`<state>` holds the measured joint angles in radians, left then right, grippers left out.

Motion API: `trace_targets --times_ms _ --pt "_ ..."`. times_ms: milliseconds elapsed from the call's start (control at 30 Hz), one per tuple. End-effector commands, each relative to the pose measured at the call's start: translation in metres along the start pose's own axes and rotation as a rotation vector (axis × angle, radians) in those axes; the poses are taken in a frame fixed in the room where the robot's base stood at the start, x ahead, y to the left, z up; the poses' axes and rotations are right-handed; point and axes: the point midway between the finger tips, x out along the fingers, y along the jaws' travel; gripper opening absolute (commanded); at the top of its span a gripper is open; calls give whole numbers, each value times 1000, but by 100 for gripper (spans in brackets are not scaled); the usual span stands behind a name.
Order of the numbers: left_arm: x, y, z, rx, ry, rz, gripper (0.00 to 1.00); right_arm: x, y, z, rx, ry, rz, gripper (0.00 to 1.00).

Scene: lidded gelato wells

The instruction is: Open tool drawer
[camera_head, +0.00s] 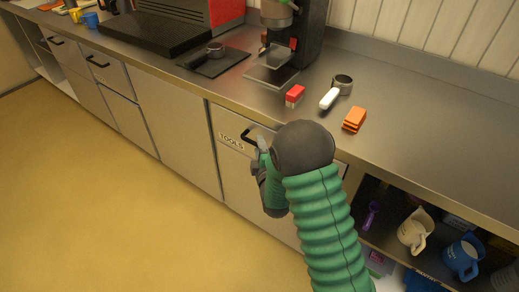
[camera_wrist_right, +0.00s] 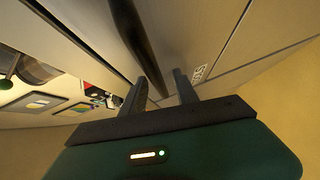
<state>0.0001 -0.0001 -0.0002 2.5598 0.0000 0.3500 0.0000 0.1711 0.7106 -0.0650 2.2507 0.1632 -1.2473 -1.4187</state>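The tool drawer (camera_head: 229,126) is the front with a "TOOLS" label (camera_head: 231,142) under the counter, and it looks closed. Its dark bar handle (camera_head: 249,134) is partly hidden behind my right gripper (camera_head: 262,151). In the right wrist view the handle (camera_wrist_right: 140,40) runs down towards the space between the two fingers of my right gripper (camera_wrist_right: 160,88). The fingers are apart, one on each side of the handle's near end; I cannot tell whether they touch it. The label (camera_wrist_right: 199,73) shows beside the right finger. My left gripper is not in view.
On the counter (camera_head: 430,150) above are a red-and-white box (camera_head: 294,95), a white-handled portafilter (camera_head: 329,98) and orange blocks (camera_head: 354,119). An open shelf at the right holds a white pitcher (camera_head: 413,233) and a blue one (camera_head: 461,257). The yellow floor (camera_head: 110,220) is clear.

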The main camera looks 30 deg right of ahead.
Motion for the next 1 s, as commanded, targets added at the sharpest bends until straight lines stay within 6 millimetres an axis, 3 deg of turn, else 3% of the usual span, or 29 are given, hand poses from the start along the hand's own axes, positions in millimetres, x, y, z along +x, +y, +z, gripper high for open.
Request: trace_targets --times_ms 267,567,1000 --pt "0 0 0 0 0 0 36 4 0 0 0 0 0 36" --pt "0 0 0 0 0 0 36 4 -1 0 1 0 -1 0" --pt "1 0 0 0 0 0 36 3 -2 0 1 0 -4 0"
